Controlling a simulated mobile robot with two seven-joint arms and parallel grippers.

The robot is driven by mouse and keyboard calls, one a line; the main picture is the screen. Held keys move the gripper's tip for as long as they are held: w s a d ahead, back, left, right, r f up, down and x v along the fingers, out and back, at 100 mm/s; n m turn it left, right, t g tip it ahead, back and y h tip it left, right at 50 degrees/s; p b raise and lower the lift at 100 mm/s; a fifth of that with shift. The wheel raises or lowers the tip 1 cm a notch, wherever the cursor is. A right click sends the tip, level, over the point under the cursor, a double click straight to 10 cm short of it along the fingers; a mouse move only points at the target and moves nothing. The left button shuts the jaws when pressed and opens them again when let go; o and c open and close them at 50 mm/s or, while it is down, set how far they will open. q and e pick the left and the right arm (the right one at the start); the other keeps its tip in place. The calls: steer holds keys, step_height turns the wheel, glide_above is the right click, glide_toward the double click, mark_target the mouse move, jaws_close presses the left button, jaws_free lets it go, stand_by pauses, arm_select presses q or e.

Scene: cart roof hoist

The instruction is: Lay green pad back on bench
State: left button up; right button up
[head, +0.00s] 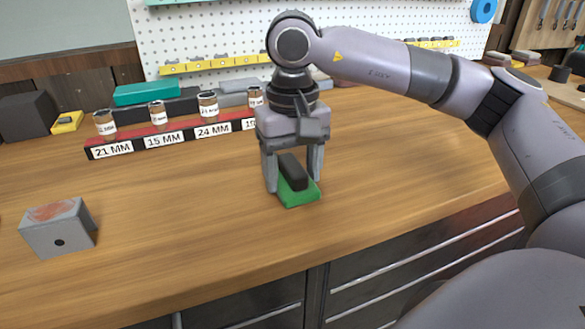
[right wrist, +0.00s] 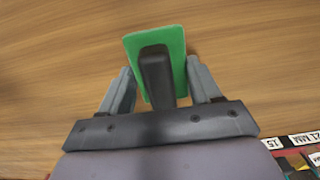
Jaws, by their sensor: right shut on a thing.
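The green pad (head: 299,199) has a dark raised grip block (head: 292,172) along its top. It is at the middle of the wooden bench, near the front edge, lying about flat. I cannot tell whether it touches the wood or hangs just above it. My right gripper (head: 293,184) points down over it and is shut on it, one finger at each side. In the right wrist view the green pad (right wrist: 133,48) sticks out beyond the fingers, with the grip block (right wrist: 156,72) between them. My left gripper is not in view.
A labelled red rack (head: 180,138) with several small jars stands behind the pad, left of my right arm. A grey block (head: 60,232) with a dark hole sits at the left. The bench (head: 185,210) is clear between them, and to the pad's right.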

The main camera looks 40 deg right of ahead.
mark_target(293, 164)
steer(key=o, duration=1)
steer(key=shift+f, duration=0.1)
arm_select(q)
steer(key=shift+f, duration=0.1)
arm_select(e)
steer(key=shift+r, duration=0.4)
step_height(293, 164, up, 10)
steer(key=shift+r+p, duration=0.1)
steer(key=shift+p, duration=0.8)
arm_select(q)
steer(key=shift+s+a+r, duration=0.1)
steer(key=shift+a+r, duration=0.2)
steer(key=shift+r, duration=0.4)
arm_select(e)
steer(key=shift+r, duration=0.7)
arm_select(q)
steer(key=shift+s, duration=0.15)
arm_select(e)
steer(key=shift+s+f, duration=0.1)
